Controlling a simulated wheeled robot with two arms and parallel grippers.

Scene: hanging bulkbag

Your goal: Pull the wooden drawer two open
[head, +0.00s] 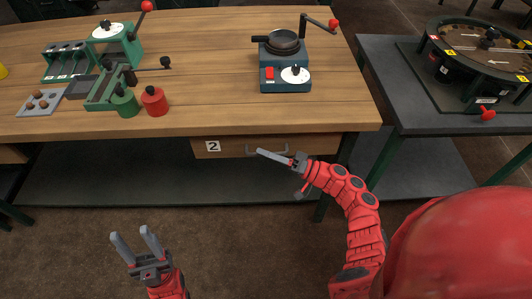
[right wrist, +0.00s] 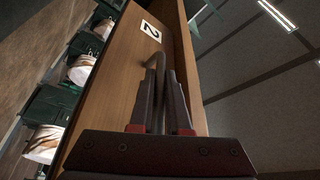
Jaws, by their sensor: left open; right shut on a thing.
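The wooden drawer two (head: 232,149) is under the front edge of the wooden table, with a white "2" label (head: 213,146) on its front. Its grey bar handle (head: 268,148) is on the right part of the front. My right gripper (head: 275,157) is at the handle and shut on it. In the right wrist view the drawer front (right wrist: 118,75) fills the middle, and the handle (right wrist: 156,62) runs between the fingers (right wrist: 161,95). How far out the drawer stands is hard to tell. My left gripper (head: 137,243) is open and empty, low over the floor at the lower left.
The wooden table (head: 210,80) holds a blue device with a pan (head: 284,60), a green press (head: 115,40), green and red weights (head: 154,100) and a small tray (head: 40,103). A dark grey table (head: 385,75) stands at the right. The floor in front is clear.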

